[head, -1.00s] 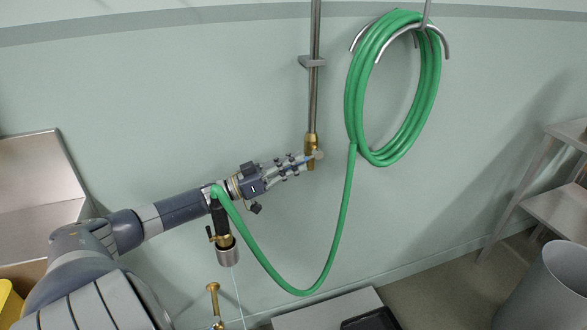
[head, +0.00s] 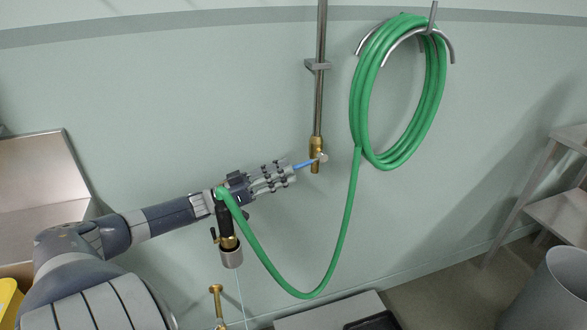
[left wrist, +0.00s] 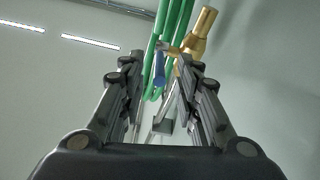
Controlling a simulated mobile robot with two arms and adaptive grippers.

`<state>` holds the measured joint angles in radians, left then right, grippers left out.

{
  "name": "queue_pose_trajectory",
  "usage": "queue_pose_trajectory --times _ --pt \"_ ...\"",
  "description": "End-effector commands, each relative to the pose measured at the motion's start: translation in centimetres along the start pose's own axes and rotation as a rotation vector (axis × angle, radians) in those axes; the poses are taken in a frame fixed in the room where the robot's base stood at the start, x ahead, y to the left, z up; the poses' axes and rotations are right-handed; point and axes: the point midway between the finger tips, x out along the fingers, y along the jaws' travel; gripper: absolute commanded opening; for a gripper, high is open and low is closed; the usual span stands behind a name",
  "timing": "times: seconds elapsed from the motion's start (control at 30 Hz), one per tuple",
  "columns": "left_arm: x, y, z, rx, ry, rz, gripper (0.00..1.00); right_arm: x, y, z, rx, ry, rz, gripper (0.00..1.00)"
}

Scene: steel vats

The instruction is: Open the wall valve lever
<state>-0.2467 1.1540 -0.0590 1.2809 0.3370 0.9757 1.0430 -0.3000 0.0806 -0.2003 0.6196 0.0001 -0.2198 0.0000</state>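The brass wall valve (head: 315,147) sits at the lower end of a vertical steel pipe (head: 320,90). Its blue lever (head: 305,164) points left and slightly down from the valve in the head view. My left gripper (head: 291,172) is just left of the lever's free end, with its fingers pointing at it. In the left wrist view the fingers stand wide apart with nothing held. The blue lever (left wrist: 159,68) shows beyond and between the fingertips, and the brass valve (left wrist: 200,35) is to the upper right. My right gripper is not in view.
A green hose coil (head: 362,105) hangs on a wall rack right of the pipe. Its loop hangs below the valve to a spray nozzle (head: 227,240) under my left arm. A brass fitting (head: 216,303) is lower down. Steel shelves (head: 560,185) stand at right.

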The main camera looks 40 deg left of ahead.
Motion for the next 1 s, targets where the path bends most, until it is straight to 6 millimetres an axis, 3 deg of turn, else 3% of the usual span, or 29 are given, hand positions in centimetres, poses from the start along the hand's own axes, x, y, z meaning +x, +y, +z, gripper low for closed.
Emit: queue_pose_trajectory --times 0.3,0.67,0.8,1.0 --pt "-2.8 0.0 0.0 0.002 -0.001 0.0 0.3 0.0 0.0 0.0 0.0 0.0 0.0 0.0" --pt "-3.1 0.0 -0.1 0.002 0.001 0.001 0.3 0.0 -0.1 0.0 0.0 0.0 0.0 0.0" --pt "-3.0 0.1 -0.6 0.002 0.001 0.001 0.0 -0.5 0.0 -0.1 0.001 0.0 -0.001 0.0" --pt "-2.2 0.7 -3.5 0.002 0.002 0.002 0.0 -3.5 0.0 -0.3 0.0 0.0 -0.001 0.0"
